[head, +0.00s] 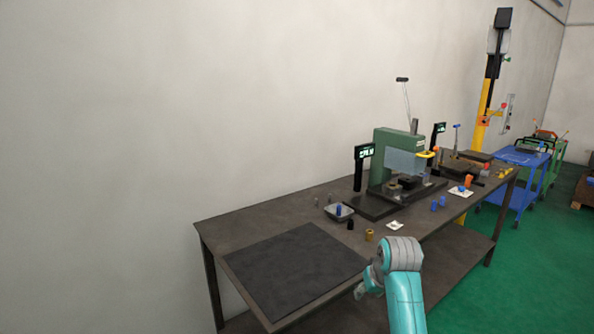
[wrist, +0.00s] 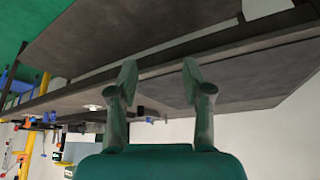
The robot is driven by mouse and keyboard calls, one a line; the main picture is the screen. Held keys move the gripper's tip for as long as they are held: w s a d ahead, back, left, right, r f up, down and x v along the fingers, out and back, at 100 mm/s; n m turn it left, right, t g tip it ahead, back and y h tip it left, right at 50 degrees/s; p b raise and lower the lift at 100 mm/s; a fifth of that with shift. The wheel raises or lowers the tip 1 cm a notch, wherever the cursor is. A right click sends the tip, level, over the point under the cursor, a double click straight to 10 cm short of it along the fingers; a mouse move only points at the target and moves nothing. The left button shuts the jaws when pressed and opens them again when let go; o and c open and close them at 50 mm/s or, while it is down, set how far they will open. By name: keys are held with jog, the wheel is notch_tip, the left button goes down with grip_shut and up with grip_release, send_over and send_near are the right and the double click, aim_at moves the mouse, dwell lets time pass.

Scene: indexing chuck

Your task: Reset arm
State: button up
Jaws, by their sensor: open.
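My arm shows in the head view at the lower right, bent in front of the workbench's front edge. My gripper (wrist: 157,80) is open and empty in the wrist view, its two fingers well apart with nothing between them. In the head view its end is small and mostly hidden behind my own arm. The workbench (head: 215,226) stands against the wall; its edge and lower shelf lie beyond the fingers in the wrist view. The green machine with the chuck (head: 385,160) stands on the bench, apart from my gripper.
A dark mat (head: 295,268) covers the bench's near left part. A grey tray (head: 340,214) with a blue part, a brass part (head: 369,235), blue parts (head: 438,203) and a white pad (head: 395,225) lie around the machine. A blue cart (head: 525,160) stands beyond.

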jog(key=s+f+m+t, duration=0.1)
jog(key=s+f+t, duration=0.1)
jog(key=s+f, duration=0.75)
jog(key=s+f+t, duration=0.1)
jog(key=s+f, duration=0.6)
jog(key=f, duration=0.5)
jog(key=s+f+t, duration=0.2)
jog(key=s+f, duration=0.1)
jog(key=s, duration=1.6)
jog(key=s+r+t, duration=0.2)
jog(key=s+r, duration=0.6)
jog(key=s, duration=0.4)
jog(key=s+r+t, duration=0.2)
jog(key=s+r, duration=0.7)
jog(key=s, duration=0.3)
jog(key=shift+s+a+r+m+h, duration=0.3)
jog(key=shift+m+h, duration=0.1)
